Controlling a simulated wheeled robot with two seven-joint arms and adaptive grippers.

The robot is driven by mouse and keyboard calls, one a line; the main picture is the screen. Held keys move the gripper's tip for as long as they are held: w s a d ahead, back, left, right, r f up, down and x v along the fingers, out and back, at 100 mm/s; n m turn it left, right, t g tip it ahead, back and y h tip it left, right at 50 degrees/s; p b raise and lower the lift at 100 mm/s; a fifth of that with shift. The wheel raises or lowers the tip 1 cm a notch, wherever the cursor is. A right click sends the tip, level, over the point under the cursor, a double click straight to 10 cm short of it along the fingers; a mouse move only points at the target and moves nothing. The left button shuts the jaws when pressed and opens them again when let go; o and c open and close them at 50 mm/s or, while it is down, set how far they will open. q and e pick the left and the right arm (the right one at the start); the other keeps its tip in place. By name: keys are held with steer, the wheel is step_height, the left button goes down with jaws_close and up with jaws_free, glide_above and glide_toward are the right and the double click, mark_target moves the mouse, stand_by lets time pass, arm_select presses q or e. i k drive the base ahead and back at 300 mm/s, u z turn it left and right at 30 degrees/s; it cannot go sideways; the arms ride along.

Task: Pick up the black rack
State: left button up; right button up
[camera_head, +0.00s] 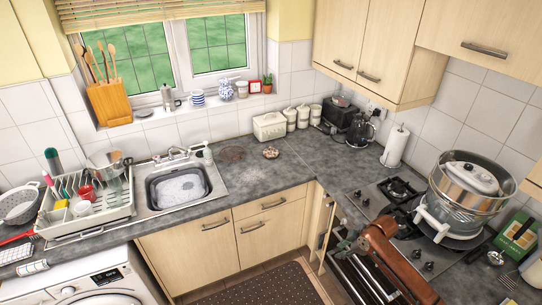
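A black barred thing that looks like the rack (357,278) shows low in the head view, below the hob at the oven front. My brown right arm covers its right part, so its full outline is hidden. My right gripper (347,243) is small and dark at the end of that arm, near the rack's upper end and the hob's front edge. I cannot tell whether it touches the rack or whether its fingers are open. My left gripper is not in view.
The hob (372,199) lies above the rack, with a large steel pot (462,205) to its right. A narrow cabinet door (328,238) stands ajar beside the rack. The soapy sink (180,188) and white dish rack (90,222) are left. Counter between sink and hob is mostly clear.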

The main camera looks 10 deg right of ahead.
mark_target(232, 153)
steer(key=z, duration=0.65)
steer(key=i, duration=2.45)
steer(key=u, duration=2.15)
